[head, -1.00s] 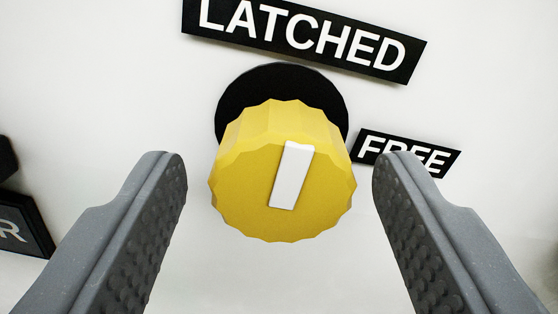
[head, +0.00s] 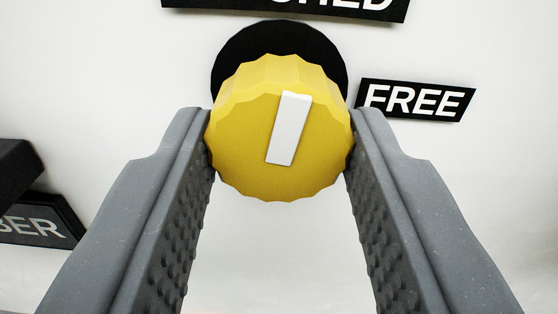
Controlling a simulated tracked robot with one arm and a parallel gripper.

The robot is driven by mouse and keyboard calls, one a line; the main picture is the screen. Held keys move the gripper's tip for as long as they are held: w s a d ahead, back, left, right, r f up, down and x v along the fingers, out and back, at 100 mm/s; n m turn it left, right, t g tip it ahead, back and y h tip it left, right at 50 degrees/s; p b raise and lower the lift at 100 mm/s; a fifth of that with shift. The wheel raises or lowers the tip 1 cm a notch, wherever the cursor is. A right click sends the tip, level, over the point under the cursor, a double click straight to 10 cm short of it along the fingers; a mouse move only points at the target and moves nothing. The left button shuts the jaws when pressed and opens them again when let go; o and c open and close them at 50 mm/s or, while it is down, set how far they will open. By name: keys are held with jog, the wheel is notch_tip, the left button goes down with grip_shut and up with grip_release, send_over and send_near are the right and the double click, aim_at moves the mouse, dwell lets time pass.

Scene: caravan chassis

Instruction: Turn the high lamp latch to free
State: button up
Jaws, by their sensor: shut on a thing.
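The high lamp latch is a yellow scalloped knob (head: 240,150) in the upper middle of the head view. A white pointer bar (head: 288,128) on its face stands near upright, its top leaning a little right, towards the LATCHED label (head: 290,8) above, which is cut off by the frame. The FREE label (head: 416,100) is to the right of the knob. My gripper (head: 279,150) has one finger on each side of the knob, with both fingertips against its rim. It is shut on the knob.
A black round plate (head: 280,38) sits behind the knob on the white wall panel (head: 500,190). A dark label ending in BER (head: 40,228) and a black part (head: 15,170) are at the left. The panel below the knob is clear.

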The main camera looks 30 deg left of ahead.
jog(key=m+p, duration=0.2)
jog(key=m, duration=0.2)
jog(key=shift+s+a+r, duration=0.1)
jog(key=shift+r, duration=0.05)
jog(key=m+p, duration=0.2)
jog(key=m, duration=0.2)
jog(key=m+p, duration=0.4)
jog(key=m, duration=0.1)
jog(key=shift+p, duration=0.3)
jog(key=shift+m+p, duration=1)
jog(key=shift+m, duration=0.4)
jog(key=o, duration=1)
jog(key=shift+d, duration=0.2)
jog(key=shift+a, duration=0.15)
jog(key=b+v, duration=0.2)
jog(key=v, duration=1.1)
jog(key=shift+s+d+b, duration=0.25)
jog(key=shift+s+b, duration=0.1)
jog(key=shift+b, duration=0.05)
